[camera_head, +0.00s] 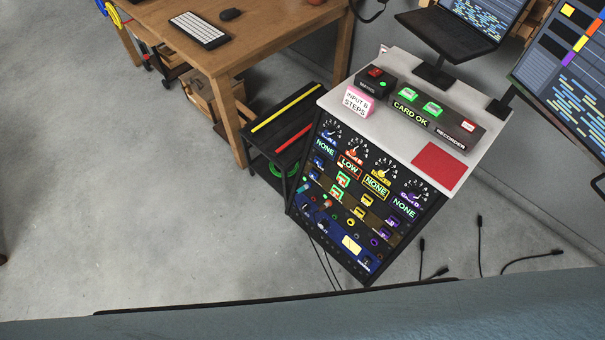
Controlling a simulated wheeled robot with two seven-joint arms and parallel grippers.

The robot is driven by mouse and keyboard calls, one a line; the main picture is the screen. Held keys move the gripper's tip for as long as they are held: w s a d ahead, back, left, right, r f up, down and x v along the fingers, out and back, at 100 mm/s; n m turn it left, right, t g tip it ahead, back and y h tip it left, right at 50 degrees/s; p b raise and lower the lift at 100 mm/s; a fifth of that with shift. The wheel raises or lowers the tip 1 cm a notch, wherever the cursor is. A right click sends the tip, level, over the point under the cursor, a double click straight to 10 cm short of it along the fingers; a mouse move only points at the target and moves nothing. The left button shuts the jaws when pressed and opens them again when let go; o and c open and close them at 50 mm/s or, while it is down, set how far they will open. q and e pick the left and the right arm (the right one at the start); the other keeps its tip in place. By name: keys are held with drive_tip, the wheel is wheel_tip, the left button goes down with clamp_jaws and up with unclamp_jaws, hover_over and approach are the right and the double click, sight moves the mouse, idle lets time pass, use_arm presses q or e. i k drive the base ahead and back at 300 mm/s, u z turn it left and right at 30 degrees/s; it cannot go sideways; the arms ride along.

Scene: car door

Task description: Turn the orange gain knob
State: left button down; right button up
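The orange gain knob (352,155) is small and sits under a dial scale on the sloped front panel of the rack (360,200). A red-orange LOW display (349,168) is just below it. A blue knob (328,140) is to its left, and a yellow knob (379,176) and a purple knob (410,197) are to its right. The knob's exact pointer angle is too small to read. Neither of my grippers is in view, and nothing touches the knob.
On the rack's white top are a pink INPUT B STEPS sign (358,102), a CARD OK display (411,113) and a red pad (438,166). A wooden desk (270,40) is behind at left. Cables (480,245) lie on the floor at right. The floor at left is clear.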

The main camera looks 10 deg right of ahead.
sight(357, 150)
drive_tip(key=u, duration=0.4)
drive_tip(key=k, duration=0.6)
drive_tip(key=u, duration=0.55)
drive_tip(key=i, duration=1.5)
drive_tip(key=z, duration=1.55)
drive_tip(key=i, duration=0.55)
drive_tip(key=z, duration=0.55)
